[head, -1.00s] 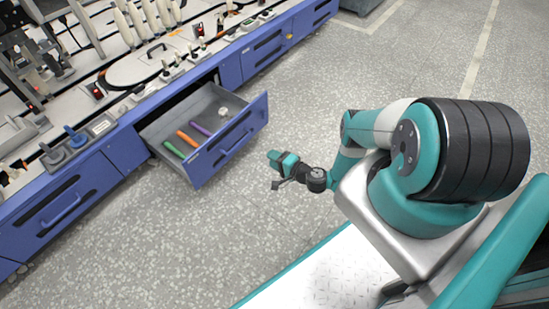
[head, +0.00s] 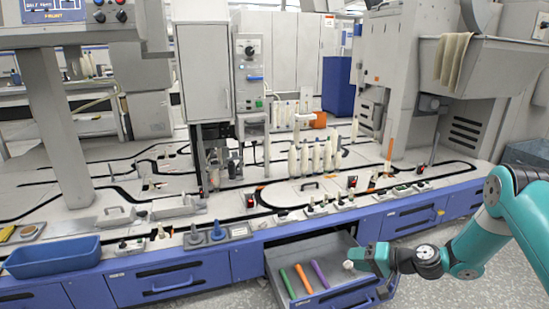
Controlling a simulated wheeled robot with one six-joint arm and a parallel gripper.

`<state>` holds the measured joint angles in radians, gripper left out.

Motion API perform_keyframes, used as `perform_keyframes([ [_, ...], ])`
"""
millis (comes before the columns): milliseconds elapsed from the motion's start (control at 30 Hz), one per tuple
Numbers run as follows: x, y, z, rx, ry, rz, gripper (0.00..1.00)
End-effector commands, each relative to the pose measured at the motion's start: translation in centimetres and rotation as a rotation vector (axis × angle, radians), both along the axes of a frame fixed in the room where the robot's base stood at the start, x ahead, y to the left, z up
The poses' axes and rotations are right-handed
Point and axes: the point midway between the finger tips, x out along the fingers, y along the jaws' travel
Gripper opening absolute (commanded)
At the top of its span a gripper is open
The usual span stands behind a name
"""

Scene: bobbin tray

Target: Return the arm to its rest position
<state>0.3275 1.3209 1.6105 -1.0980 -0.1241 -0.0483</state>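My gripper (head: 374,259) shows at the lower right, at the end of my teal arm. In the picture it overlaps the right end of the open drawer (head: 340,299); I cannot tell its height or distance from it. The fingers are too small to show whether they are open or shut. The drawer holds a green bobbin (head: 287,283), an orange bobbin (head: 304,279) and a purple bobbin (head: 320,274) side by side. A small white object (head: 348,265) appears just left of my gripper, seemingly in the drawer.
The blue-fronted machine bench spans the view, with several white bobbins (head: 315,158) standing on it. A blue bin (head: 53,257) sits at its left end and blue-grey knobs (head: 217,232) stand above the drawers. Grey floor (head: 222,294) shows in front.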

Motion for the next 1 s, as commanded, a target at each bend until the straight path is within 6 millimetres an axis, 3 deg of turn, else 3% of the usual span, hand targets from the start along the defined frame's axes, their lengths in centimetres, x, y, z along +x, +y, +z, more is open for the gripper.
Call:
perform_keyframes([
  [33,-0.1,1.6,3.2,-0.044,-0.010,0.065,0.37],
  [167,-2.1,4.9,9.5,-0.156,-0.007,0.214,0.37],
  [267,-4.8,7.3,14.0,-0.244,-0.004,0.318,0.37],
  [500,-14.1,11.0,23.0,-0.458,0.004,0.525,0.37],
  [700,-23.4,11.5,27.5,-0.622,0.012,0.645,0.37],
  [1000,-33.2,9.6,29.5,-0.777,0.023,0.728,0.37],
])
